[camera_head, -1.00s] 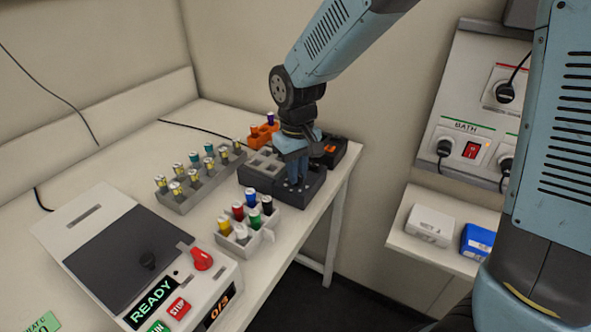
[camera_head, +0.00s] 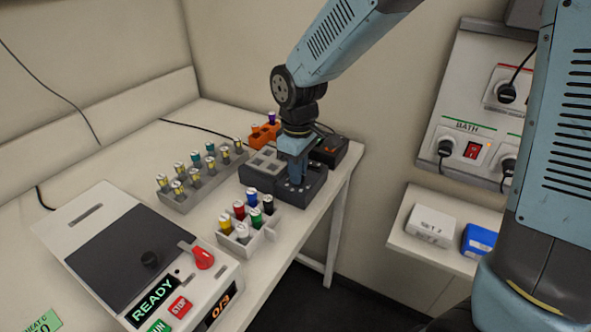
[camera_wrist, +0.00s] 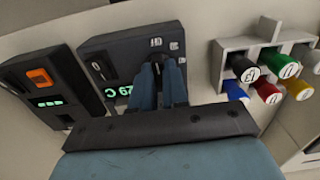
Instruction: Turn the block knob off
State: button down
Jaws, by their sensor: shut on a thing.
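The dark grey block unit (camera_head: 316,183) stands at the far right end of the bench; it also shows in the wrist view (camera_wrist: 120,62), with a green lit display partly hidden by my fingers. The black block knob (camera_wrist: 158,57) sits on its front panel, between my fingertips. White marks are printed around the knob; I cannot tell which one it points to. My gripper (camera_head: 297,182) reaches down to the panel and is shut on the knob, as the wrist view (camera_wrist: 160,82) shows. The knob is hidden in the head view.
A rack of coloured caps (camera_head: 243,240) stands just in front of the block. A black box with an orange switch (camera_wrist: 40,77) is beside it. A vial rack (camera_head: 190,192) and a machine with a red knob (camera_head: 203,257) stand farther left.

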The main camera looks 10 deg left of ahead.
jog(key=shift+w+d, duration=0.1)
jog(key=shift+d, duration=0.05)
jog(key=c, duration=1.1)
grip_release()
jog(key=shift+c, duration=0.2)
jog(key=shift+r, duration=0.1)
notch_tip(320, 180, up, 14)
jog(key=shift+f, duration=0.25)
jog(key=s+d+r+m+t, duration=0.1)
jog(key=s+d+m+t, duration=0.1)
jog(key=d, duration=0.8)
jog(key=s+d+r+m+t, duration=0.1)
jog(key=s+d+m, duration=0.4)
jog(key=d, duration=0.5)
jog(key=s+d+r+m+t, duration=0.2)
jog(key=d+m, duration=0.4)
jog(key=d, duration=0.4)
jog(key=shift+s+r+m+t, duration=0.3)
jog(key=shift+s+r, duration=0.15)
jog(key=shift+s, duration=0.75)
